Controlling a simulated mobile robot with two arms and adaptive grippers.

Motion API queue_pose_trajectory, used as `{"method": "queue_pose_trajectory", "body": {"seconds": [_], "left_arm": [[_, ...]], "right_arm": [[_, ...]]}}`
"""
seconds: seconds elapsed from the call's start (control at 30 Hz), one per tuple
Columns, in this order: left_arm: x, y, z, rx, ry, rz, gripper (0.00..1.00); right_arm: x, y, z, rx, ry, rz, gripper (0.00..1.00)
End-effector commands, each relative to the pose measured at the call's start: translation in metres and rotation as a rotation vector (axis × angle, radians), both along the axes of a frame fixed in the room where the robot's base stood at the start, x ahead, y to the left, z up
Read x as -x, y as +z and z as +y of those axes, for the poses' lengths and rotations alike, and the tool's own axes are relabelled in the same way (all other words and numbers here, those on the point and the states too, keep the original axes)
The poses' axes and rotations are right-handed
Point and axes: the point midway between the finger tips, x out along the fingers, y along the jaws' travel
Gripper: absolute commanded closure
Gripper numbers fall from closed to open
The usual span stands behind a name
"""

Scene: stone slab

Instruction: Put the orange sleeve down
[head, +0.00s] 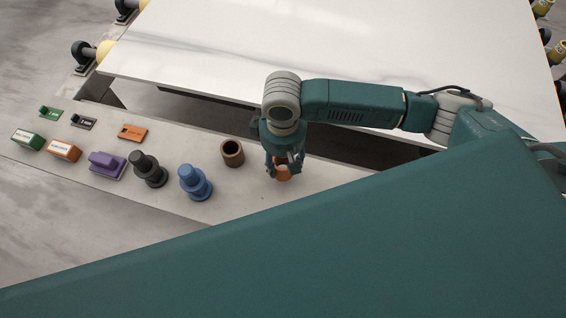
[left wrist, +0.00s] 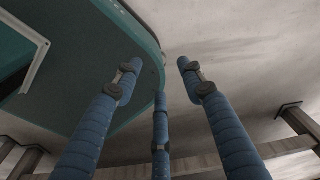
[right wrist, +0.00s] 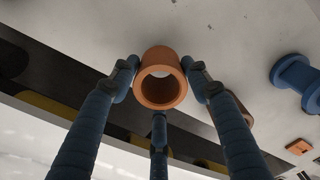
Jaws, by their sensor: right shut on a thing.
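The orange sleeve (right wrist: 160,90) is a short hollow ring. In the right wrist view it sits between the blue fingers of my right gripper (right wrist: 160,78), which is shut on it. In the head view my right gripper (head: 284,164) points down over the right part of the pale slab, with the orange sleeve (head: 283,173) at its fingertips. I cannot tell whether the sleeve touches the slab. My left gripper (left wrist: 153,72) is open and empty in the left wrist view, away from the slab's objects.
A brown sleeve (head: 232,153) stands left of my right gripper on the slab (head: 235,204). Further left are a blue stepped piece (head: 195,183), a black one (head: 148,169), a purple block (head: 107,165) and several small boxes and plates. A large white panel (head: 330,45) lies behind.

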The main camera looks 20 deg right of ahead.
Motion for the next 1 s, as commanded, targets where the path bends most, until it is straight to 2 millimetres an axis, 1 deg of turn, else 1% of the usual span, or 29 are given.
{"method": "queue_pose_trajectory", "body": {"seconds": [0.03,0.13,0.33,0.53,0.57,0.6,0.63,0.67,0.9,1.0], "left_arm": [[0.002,0.001,0.001,-0.002,0.0,0.003,0.6],[0.005,0.001,0.002,-0.002,0.0,0.007,0.6],[0.011,0.0,0.004,-0.006,-0.001,0.016,0.6],[0.013,0.001,0.005,-0.006,0.001,0.019,0.6],[0.013,0.0,0.005,-0.006,0.001,0.019,0.6],[0.013,0.0,0.005,-0.006,0.001,0.019,0.6],[0.013,0.0,0.005,-0.006,0.001,0.019,0.6],[0.013,0.0,0.005,-0.006,0.001,0.019,0.6],[0.012,0.0,0.005,-0.006,0.001,0.018,0.6],[0.012,-0.001,0.005,-0.006,0.001,0.018,0.6]], "right_arm": [[0.0,-0.007,0.0,0.001,-0.001,0.002,0.82],[0.0,-0.017,0.0,0.0,-0.001,0.0,0.82],[0.0,-0.019,0.0,-0.001,0.0,-0.002,0.82],[0.0,-0.022,0.0,-0.001,0.0,0.0,0.82],[0.0,-0.022,0.0,0.0,0.0,0.0,0.49],[0.0,-0.022,0.0,0.0,0.0,-0.001,0.41],[0.0,-0.022,0.0,0.0,0.0,-0.001,0.35],[0.0,-0.022,0.0,0.0,0.0,-0.001,0.34],[0.0,-0.022,0.0,0.0,0.0,-0.001,0.34],[-0.001,-0.019,0.0,0.0,0.0,-0.003,0.34]]}}
